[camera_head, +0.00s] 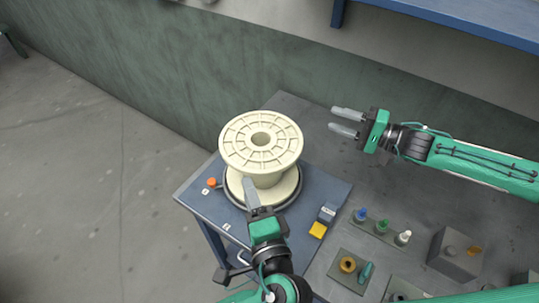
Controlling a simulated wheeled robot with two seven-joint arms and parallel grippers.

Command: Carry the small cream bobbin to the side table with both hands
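The cream bobbin (261,143) stands upright, with a wide ribbed top flange, on a dark round base on a small blue-grey table (325,180). My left gripper (249,182) is at the bobbin's near side, pointing up the picture. One of its fingers shows in front of the lower flange; the other is hidden, so its opening and any contact are unclear. My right gripper (332,118) is to the right of the bobbin, clear of it. Its two fingers are apart, point left and have nothing between them.
The grey bench (405,211) at right bears coloured pegs (382,226) and a grey block (455,252). A green wall (150,65) runs behind. The floor at left is open.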

